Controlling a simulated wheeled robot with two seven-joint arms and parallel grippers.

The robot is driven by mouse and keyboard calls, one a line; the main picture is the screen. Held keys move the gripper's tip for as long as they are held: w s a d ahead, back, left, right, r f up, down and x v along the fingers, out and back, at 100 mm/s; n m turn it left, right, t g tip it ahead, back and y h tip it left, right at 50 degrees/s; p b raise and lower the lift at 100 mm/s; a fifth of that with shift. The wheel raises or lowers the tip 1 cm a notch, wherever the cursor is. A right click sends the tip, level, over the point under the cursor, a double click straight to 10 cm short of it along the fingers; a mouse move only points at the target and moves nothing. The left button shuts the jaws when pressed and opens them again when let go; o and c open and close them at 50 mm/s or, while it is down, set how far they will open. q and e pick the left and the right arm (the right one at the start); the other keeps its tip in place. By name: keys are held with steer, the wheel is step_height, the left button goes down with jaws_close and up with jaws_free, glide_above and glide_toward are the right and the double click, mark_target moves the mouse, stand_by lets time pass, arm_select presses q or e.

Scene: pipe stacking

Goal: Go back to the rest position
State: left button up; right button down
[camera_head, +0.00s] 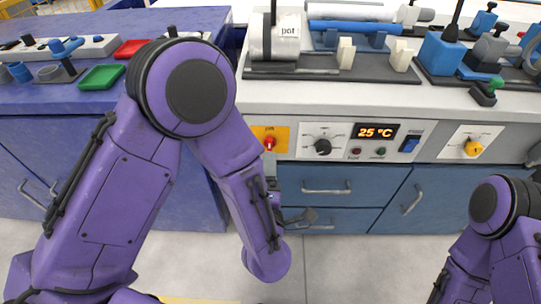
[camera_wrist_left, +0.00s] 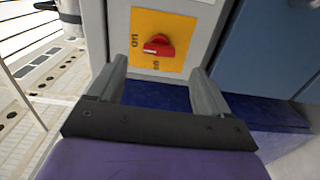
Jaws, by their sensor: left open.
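My left arm comes in from the left in the head view and bends down in front of the grey bench. My left gripper (camera_head: 290,192) is partly hidden behind the purple forearm, in front of the bench's drawers. In the left wrist view the gripper (camera_wrist_left: 160,80) has its two grey fingers apart with nothing between them. Beyond the fingertips is a yellow plate with a red knob (camera_wrist_left: 158,46). The red knob also shows in the head view (camera_head: 269,142), just above the gripper. Part of my right arm shows at the lower right; its gripper is out of view.
The bench front (camera_head: 440,142) carries a black dial (camera_head: 323,147), a display reading 25 °C (camera_head: 375,132) and a yellow knob (camera_head: 473,149). Drawer handles (camera_head: 327,189) stick out below. Pipes and fixtures stand on top. A blue-purple cabinet (camera_head: 60,145) stands left. Open floor (camera_head: 365,265) lies below.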

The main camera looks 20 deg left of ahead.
arm_select(q)
steer(key=v, duration=0.3)
steer(key=shift+s, duration=0.2)
